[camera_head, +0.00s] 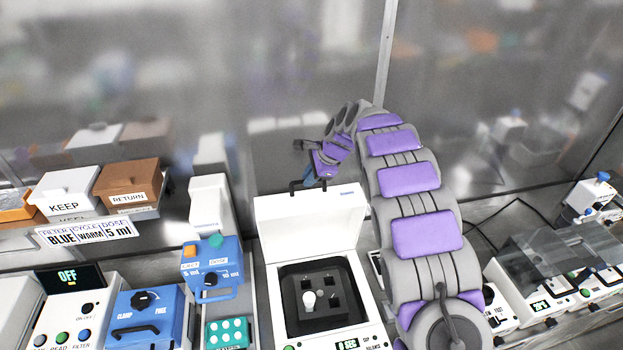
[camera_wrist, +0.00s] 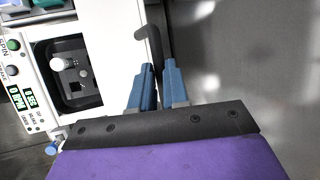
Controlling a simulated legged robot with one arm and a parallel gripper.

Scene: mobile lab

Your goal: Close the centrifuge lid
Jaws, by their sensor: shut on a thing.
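The white centrifuge (camera_head: 362,288) stands in the middle of the head view, with its dark chamber (camera_head: 319,296) exposed. Its white lid (camera_head: 315,222) is raised upright at the back. A black handle (camera_head: 297,186) is on the lid's top edge. My gripper (camera_head: 312,180) is at the top of the lid, by the handle. In the wrist view my gripper's blue fingers (camera_wrist: 159,85) are shut on the dark handle (camera_wrist: 148,34). A white-capped tube (camera_wrist: 62,62) sits in the rotor; part of the handle is hidden between the fingers.
A blue device (camera_head: 212,268) and a teal tube rack (camera_head: 227,333) stand left of the centrifuge. Boxes marked KEEP (camera_head: 68,190) and RETURN (camera_head: 128,184) are at the back left. Clear-covered instruments (camera_head: 560,265) are at the right. A glass wall rises behind.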

